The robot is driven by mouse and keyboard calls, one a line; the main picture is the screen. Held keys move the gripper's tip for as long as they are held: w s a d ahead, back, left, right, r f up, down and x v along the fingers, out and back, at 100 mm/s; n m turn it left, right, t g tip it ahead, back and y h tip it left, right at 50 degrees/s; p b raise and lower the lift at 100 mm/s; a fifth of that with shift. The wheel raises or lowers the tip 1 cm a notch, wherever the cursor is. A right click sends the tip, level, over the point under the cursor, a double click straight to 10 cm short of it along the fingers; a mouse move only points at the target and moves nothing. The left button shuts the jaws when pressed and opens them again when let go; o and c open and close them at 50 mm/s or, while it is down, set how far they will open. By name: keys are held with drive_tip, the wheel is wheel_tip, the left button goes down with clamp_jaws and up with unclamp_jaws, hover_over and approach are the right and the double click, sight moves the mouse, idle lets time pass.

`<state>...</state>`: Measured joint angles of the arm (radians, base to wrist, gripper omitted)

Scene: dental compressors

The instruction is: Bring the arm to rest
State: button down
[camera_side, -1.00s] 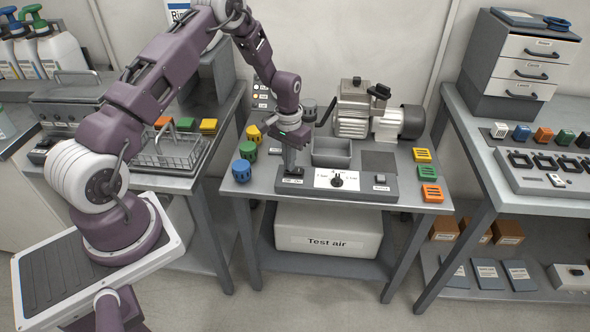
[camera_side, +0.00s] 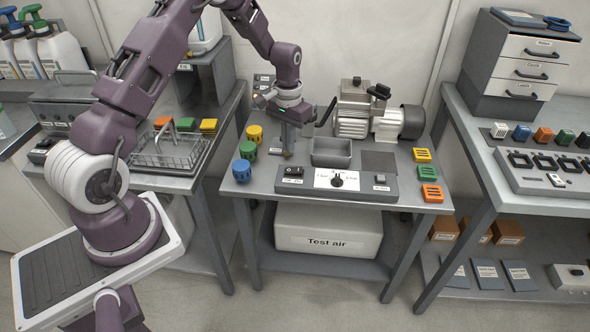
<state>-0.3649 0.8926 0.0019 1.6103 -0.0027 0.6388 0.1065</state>
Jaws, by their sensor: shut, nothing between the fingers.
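My gripper (camera_side: 288,154) points down above the back left part of the middle bench (camera_side: 225,185). Its fingers are shut with nothing between them. It is behind the grey control panel (camera_side: 335,182) and left of the grey bin (camera_side: 331,152). The panel's black rocker switch (camera_side: 293,171) shows clear of the fingers. I cannot tell how far the fingertips are above the bench top.
Yellow, green and blue round parts (camera_side: 248,150) stand left of my gripper. A compressor (camera_side: 352,115) stands at the back right. Yellow and orange blocks (camera_side: 425,172) line the right edge. A wire basket (camera_side: 168,150) stands on the left bench.

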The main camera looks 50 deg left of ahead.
drive_tip(key=s+d+r+m+t, duration=0.1)
drive_tip(key=s+d+r, duration=0.2)
drive_tip(key=r, duration=0.5)
drive_tip(key=s+d+r+t, duration=0.1)
drive_tip(key=s+d+r, duration=0.3)
drive_tip(key=r, duration=0.3)
drive_tip(key=s+d+r+m+t, duration=0.1)
drive_tip(key=s+d+r, duration=0.2)
drive_tip(key=r, duration=0.5)
drive_tip(key=s+d+r+t, duration=0.1)
drive_tip(key=s+d, duration=0.2)
drive_tip(key=s, duration=0.6)
drive_tip(key=s+d+r+m+t, duration=0.1)
drive_tip(key=s+d+r, duration=0.1)
drive_tip(key=s, duration=0.7)
drive_tip(key=shift+s+d+r+t, duration=0.2)
drive_tip(key=shift+s+d+t, duration=0.15)
drive_tip(key=shift+d, duration=0.3)
